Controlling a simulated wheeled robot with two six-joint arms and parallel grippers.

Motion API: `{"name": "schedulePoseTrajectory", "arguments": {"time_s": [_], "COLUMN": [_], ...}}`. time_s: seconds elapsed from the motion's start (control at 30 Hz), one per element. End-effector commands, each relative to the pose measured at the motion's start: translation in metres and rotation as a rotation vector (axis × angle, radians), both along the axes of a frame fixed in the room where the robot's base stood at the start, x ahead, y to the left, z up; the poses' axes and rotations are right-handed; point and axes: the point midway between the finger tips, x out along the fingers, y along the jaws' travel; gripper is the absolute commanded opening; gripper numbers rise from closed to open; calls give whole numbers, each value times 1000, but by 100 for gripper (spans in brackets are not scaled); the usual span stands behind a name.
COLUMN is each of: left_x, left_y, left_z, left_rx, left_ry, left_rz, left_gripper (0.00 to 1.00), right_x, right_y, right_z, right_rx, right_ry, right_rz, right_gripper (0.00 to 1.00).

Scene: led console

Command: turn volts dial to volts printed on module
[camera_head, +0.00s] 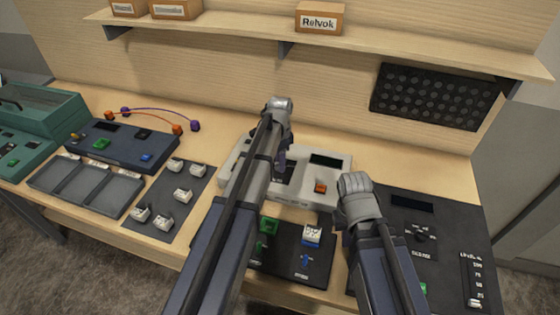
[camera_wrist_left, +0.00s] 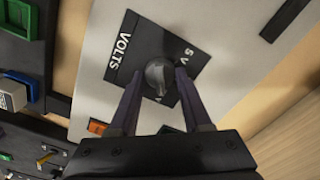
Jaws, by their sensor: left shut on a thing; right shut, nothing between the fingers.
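The volts dial (camera_wrist_left: 159,76) is a round grey knob on a black plate (camera_wrist_left: 128,48) marked VOLTS, with a partly hidden "5 V" label beside it. The plate is on a pale console (camera_head: 333,160). My left gripper (camera_wrist_left: 160,82) is shut on the dial, one finger on each side. In the head view my left arm hides the dial, and the left gripper (camera_head: 284,150) reaches down over the console. My right gripper (camera_head: 352,190) is shut and empty at the console's right end. A white module (camera_head: 312,235) sits in the black panel in front; its print is too small to read.
The console has a dark display (camera_head: 325,160) and an orange button (camera_head: 320,187). A black panel with another dial (camera_head: 420,235) and a slider (camera_head: 474,303) is at right. Loose white modules (camera_head: 182,195) lie on a dark mat at left. A shelf (camera_head: 400,50) runs above.

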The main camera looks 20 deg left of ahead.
Motion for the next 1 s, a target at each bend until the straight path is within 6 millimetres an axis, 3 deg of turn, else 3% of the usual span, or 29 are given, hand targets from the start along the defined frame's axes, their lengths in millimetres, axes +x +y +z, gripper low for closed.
{"name": "schedulePoseTrajectory", "arguments": {"time_s": [0.73,0.77,1.0], "left_x": [0,0,0], "left_y": [0,0,0], "left_z": [0,0,0], "left_rx": [0,0,0], "left_ry": [0,0,0], "left_rz": [-73,-73,-72], "left_gripper": [0,52,78], "right_x": [0,0,0], "right_y": [0,0,0], "right_z": [0,0,0], "right_rx": [0,0,0], "right_ry": [0,0,0], "right_rz": [0,0,0], "right_gripper": [0,0,0]}}
